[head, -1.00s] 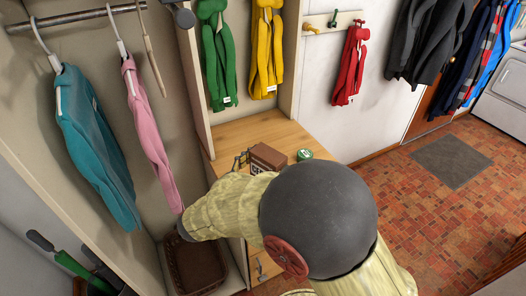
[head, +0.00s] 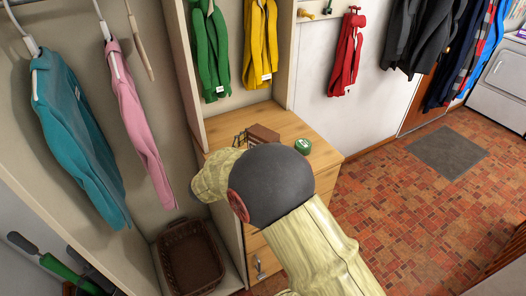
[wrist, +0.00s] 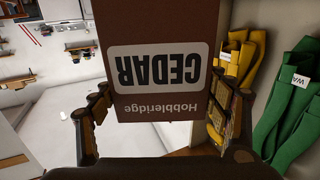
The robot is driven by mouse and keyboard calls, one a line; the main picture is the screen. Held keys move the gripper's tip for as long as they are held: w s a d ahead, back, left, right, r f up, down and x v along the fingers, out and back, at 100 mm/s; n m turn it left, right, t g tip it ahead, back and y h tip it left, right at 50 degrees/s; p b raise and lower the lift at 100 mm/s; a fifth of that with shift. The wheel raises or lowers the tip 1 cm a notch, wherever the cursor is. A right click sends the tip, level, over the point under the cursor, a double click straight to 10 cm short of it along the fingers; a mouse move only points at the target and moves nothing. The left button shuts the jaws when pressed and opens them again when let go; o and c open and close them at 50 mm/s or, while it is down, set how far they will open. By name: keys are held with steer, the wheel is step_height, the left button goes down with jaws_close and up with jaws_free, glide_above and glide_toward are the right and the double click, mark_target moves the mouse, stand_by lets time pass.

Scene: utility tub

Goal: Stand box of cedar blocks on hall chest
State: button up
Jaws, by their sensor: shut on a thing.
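The box of cedar blocks (wrist: 157,70) is brown with a pale label reading CEDAR, upside down in the wrist view. My gripper (wrist: 160,118) is shut on it, one finger on each side. In the head view the box (head: 263,132) shows just beyond my arm, over the hall chest (head: 322,152). The chest has a light wooden top and drawers below. My arm hides the lower part of the box, so I cannot tell whether it touches the top. Dark finger parts of my gripper show left of the box.
A round green tin (head: 303,145) is on the chest top, right of the box. Green (head: 210,50) and yellow (head: 260,42) garments hang behind the chest. A brown basket (head: 190,258) sits low at left, below teal and pink garments. The chest top's back is bare.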

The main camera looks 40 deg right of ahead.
steer(key=shift+w+d+f+b, duration=0.1)
steer(key=shift+f+b, duration=0.3)
steer(key=shift+f, duration=0.25)
steer(key=shift+w+d+f+b, duration=0.15)
steer(key=shift+f+b, duration=0.3)
steer(key=shift+f, duration=0.25)
steer(key=shift+w+d+f+b, duration=0.1)
steer(key=shift+f+b, duration=0.3)
steer(key=shift+f, duration=0.25)
steer(key=shift+s, duration=0.1)
steer(key=shift+f, duration=0.1)
steer(key=o, duration=1.4)
steer(key=shift+a, duration=0.3)
steer(key=a+p, duration=0.1)
steer(key=a, duration=0.2)
steer(key=s+a+p, duration=0.1)
steer(key=a, duration=0.3)
steer(key=s+a+p, duration=0.1)
steer(key=a, duration=0.3)
steer(key=shift+a, duration=0.2)
